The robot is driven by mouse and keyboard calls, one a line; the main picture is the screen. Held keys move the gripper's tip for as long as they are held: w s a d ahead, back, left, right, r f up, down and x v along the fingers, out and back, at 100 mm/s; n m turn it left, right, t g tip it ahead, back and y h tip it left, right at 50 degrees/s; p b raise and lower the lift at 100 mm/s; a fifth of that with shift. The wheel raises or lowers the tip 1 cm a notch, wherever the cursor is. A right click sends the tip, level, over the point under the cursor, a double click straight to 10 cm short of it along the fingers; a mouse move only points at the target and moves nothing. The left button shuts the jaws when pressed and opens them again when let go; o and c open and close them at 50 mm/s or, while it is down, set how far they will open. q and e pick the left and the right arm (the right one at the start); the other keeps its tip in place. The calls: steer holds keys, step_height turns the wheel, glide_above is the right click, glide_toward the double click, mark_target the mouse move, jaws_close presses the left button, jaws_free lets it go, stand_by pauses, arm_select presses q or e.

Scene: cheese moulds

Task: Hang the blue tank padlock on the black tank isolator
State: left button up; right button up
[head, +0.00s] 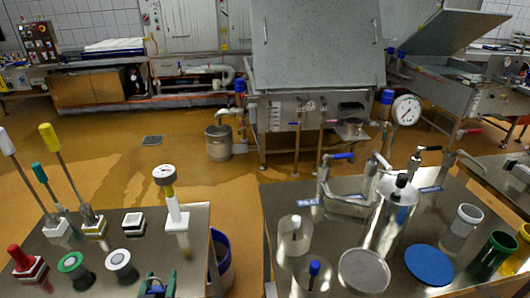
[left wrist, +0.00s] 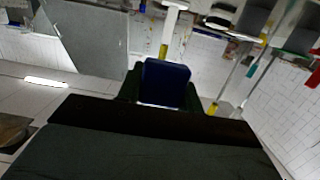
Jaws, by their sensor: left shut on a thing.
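My left gripper (head: 158,286) shows at the bottom edge of the head view, at the front of the left table, with its green fingers up. In the left wrist view the gripper (left wrist: 164,95) is shut on a dark blue block, the blue padlock (left wrist: 166,80). The padlock's shackle cannot be made out. A black lever handle (head: 428,148) tops a pipe fitting at the back of the right table, far from my gripper; I cannot tell for sure whether it is the black tank isolator. My right gripper is not in view.
The left table (head: 195,255) holds several poles in stands, coloured knobs and a gauge on a white post (head: 176,212). The right table (head: 275,200) holds a steel canister (head: 390,225), cups and a blue disc (head: 430,264). A blue bin (head: 222,262) stands in the gap between.

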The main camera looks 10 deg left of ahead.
arm_select(q)
steer(key=w+d+r+m+h, duration=0.2)
steer(key=w+d+r, duration=0.3)
steer(key=r, duration=0.5)
steer(key=shift+w+d+r+m+h, duration=0.15)
steer(key=shift+w+r+m+h, duration=0.25)
steer(key=shift+h, duration=0.4)
steer(key=shift+f, duration=0.15)
